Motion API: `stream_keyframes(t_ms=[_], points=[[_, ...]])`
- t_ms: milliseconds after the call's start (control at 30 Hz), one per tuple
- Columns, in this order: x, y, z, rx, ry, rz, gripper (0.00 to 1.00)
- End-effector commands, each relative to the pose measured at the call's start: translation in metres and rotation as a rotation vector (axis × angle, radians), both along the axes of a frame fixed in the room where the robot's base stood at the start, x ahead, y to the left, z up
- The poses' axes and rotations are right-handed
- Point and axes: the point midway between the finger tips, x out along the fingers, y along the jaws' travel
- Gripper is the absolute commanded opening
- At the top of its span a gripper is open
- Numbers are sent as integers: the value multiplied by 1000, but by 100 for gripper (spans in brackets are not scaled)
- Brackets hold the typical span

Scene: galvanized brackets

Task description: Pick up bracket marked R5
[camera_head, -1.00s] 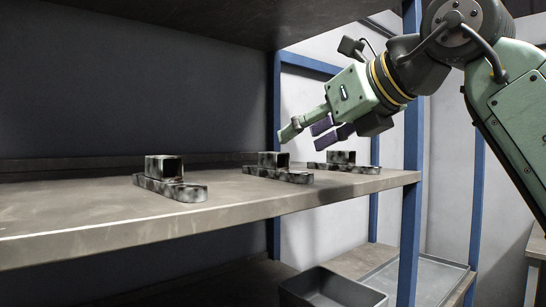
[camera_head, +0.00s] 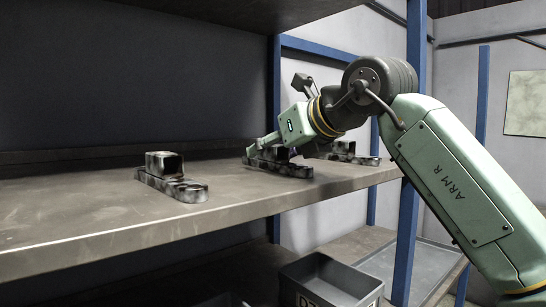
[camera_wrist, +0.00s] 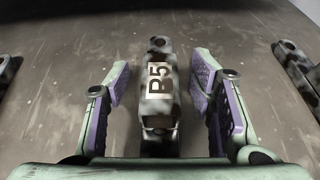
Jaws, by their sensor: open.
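The middle bracket, a mottled dark-grey metal piece (camera_head: 292,170), lies on the shelf, partly hidden by my gripper (camera_head: 282,149) in the head view. In the wrist view the same bracket (camera_wrist: 158,125) runs lengthwise between my fingers, with a white sideways label that seems to read R5; its first letter is slightly unclear. My gripper (camera_wrist: 161,78) is open, one purple-padded finger on each side of the bracket. Gaps show on both sides, so neither pad appears to touch it.
Similar brackets lie to the left (camera_head: 172,180) and right (camera_head: 356,158), clear of my fingers. The shelf (camera_head: 90,215) has an upper shelf (camera_head: 190,12) above it and a blue post (camera_head: 411,190) at its right. A grey bin (camera_head: 335,275) and a tray (camera_head: 440,265) are below.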

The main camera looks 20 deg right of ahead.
Motion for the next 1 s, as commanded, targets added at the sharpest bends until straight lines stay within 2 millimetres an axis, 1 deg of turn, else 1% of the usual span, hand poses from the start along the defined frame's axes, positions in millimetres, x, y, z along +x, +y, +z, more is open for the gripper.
stream_keyframes(t_ms=[100, 833, 867, 1000], points=[[0, 0, 0, 0, -1, 0, 50], [-1, 0, 0, 0, -1, 0, 1], [-1, 0, 0, 0, -1, 0, 0], [-1, 0, 0, 0, -1, 0, 0]])
